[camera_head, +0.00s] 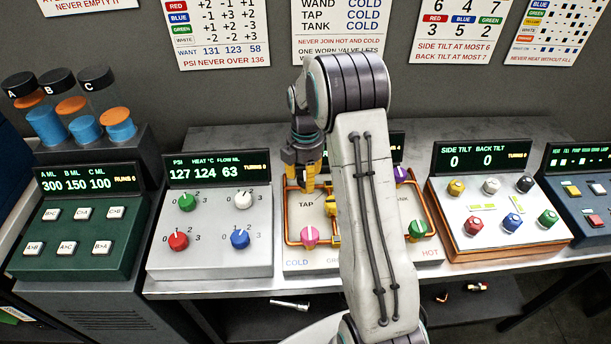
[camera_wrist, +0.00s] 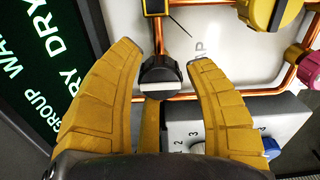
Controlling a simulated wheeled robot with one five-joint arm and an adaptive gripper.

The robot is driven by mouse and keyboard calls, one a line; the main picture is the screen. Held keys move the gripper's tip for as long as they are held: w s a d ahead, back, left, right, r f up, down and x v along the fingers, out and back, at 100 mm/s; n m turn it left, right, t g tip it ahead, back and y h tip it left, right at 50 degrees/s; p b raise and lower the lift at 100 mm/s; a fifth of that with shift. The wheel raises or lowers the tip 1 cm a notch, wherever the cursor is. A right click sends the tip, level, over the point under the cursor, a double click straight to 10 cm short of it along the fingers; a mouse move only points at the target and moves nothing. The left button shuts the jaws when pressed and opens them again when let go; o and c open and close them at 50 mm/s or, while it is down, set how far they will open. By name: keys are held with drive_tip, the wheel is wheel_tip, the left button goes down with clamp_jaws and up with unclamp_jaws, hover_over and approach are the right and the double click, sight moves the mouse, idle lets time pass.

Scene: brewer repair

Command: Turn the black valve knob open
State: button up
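The black valve knob (camera_wrist: 160,75) shows in the wrist view, with a pale bar across its face. It sits on a copper pipe of the white valve panel (camera_head: 325,268). My gripper (camera_wrist: 165,54) is open, its two yellow fingers on either side of the knob. The left fingertip is close to the knob; a gap shows on the right. I cannot tell whether either finger touches it.
A yellow knob (camera_wrist: 272,10) and a pink knob (camera_wrist: 306,64) sit right of my gripper. A blue knob (camera_wrist: 271,148) on the neighbouring panel (camera_head: 210,258) lies near the right finger. A dark display (camera_wrist: 45,75) stands close to the left finger.

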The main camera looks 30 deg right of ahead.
drive_tip(key=c, duration=0.8)
drive_tip(key=shift+c, duration=0.2)
drive_tip(key=shift+m, duration=0.3)
drive_tip(key=m+b, duration=0.1)
drive_tip(key=m, duration=0.2)
drive_tip(key=shift+f+b, duration=0.15)
drive_tip(key=shift+b, duration=0.15)
drive_tip(key=m+b, duration=0.1)
drive_tip(key=m, duration=0.4)
drive_tip(key=shift+s+m, duration=0.15)
drive_tip(key=shift+m, duration=0.25)
drive_tip(key=m+b, duration=0.1)
drive_tip(key=m, duration=0.3)
drive_tip(key=shift+a+m, duration=0.1)
drive_tip(key=shift+m, duration=0.2)
drive_tip(key=shift+s+m+b, duration=0.1)
drive_tip(key=shift+m+b, duration=0.2)
drive_tip(key=shift+m, duration=1.9)
